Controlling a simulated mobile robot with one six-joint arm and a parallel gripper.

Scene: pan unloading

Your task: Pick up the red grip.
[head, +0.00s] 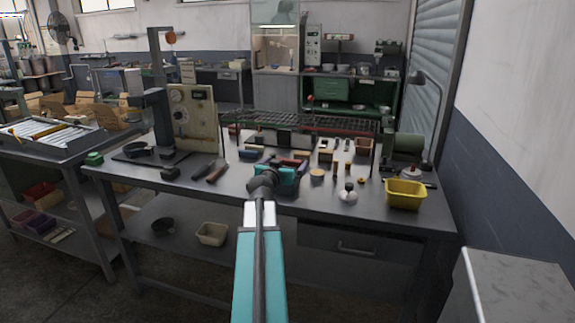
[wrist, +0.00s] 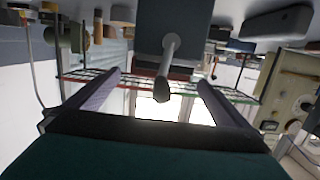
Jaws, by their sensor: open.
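A dark red, elongated piece (head: 217,171) lies on the grey workbench (head: 235,195) left of my gripper; it may be the red grip, but it is too small to be sure. My gripper (head: 284,161) is low over the middle of the bench, pointing away from the head camera. In the wrist view my gripper (wrist: 159,80) has its two purple-grey fingers wide apart. A grey rod with a dark tip (wrist: 165,80) shows between them, coming from a dark block (wrist: 175,25). I cannot tell its distance from the fingers. Nothing is visibly held.
A yellow bin (head: 406,194) stands at the bench's right end. A white-based flask-like piece (head: 348,195) is nearer. A wire rack (head: 290,123) spans the back. A beige machine (head: 192,118) stands on the left. Several small blocks lie between. The front strip is mostly clear.

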